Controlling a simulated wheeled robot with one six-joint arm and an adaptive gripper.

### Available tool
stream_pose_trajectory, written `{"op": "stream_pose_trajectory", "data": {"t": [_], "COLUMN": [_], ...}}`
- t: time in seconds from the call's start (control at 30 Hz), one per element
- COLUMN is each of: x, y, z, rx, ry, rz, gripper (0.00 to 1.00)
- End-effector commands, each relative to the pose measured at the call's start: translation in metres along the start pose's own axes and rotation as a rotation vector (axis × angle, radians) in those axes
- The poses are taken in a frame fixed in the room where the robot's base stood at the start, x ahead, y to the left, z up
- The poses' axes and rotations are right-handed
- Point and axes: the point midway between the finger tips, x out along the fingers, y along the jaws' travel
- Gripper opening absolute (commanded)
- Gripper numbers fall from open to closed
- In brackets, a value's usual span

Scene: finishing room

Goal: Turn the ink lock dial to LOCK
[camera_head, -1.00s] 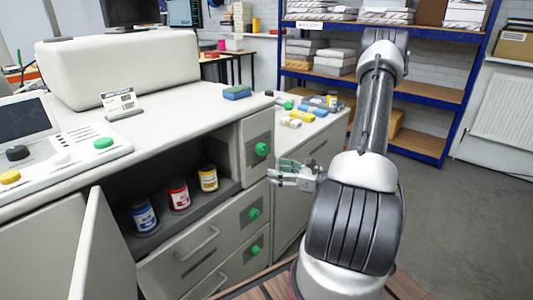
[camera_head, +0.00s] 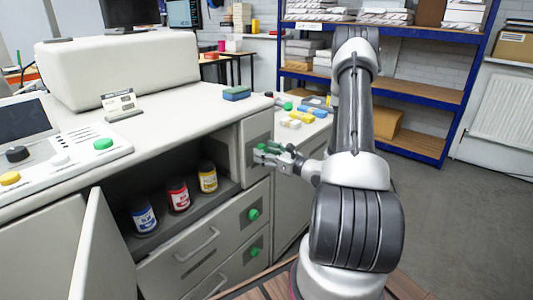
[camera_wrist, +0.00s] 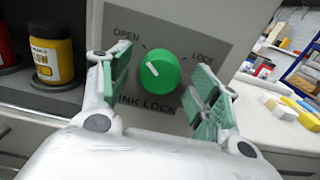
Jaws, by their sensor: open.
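The ink lock dial (camera_wrist: 159,69) is a round green knob on a grey plate (camera_wrist: 190,28) marked OPEN at upper left, LOCK at upper right and INK LOCK below. Its white pointer mark points up and left, toward OPEN. In the wrist view my gripper (camera_wrist: 160,92) is open, with one green-padded finger on each side of the dial. I cannot tell whether the pads touch it. In the head view my gripper (camera_head: 262,154) is at the cabinet's upper right panel and mostly hides the dial.
Blue, red (camera_head: 178,194) and yellow (camera_head: 208,177) ink jars stand in the open compartment left of the dial. An open door (camera_head: 103,250) hangs at lower left. Two more green knobs sit on the drawers below. A worktop with small blocks (camera_head: 303,116) lies to the right.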

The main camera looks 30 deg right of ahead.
Motion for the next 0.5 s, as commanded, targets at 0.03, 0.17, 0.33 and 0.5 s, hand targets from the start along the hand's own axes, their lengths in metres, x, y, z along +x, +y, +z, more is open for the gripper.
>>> {"op": "stream_pose_trajectory", "data": {"t": [0.03,0.17,0.33,0.5], "x": [-0.0001,-0.0002,-0.0003,-0.0003], "y": [-0.0001,0.0000,0.0000,0.0000], "z": [0.0000,0.0000,0.0000,0.0000], "rx": [0.000,0.000,0.000,0.004], "ry": [0.000,0.000,0.000,0.000], "rz": [0.000,0.000,0.000,0.000], "gripper": [0.62,0.42,0.16,0.16]}}
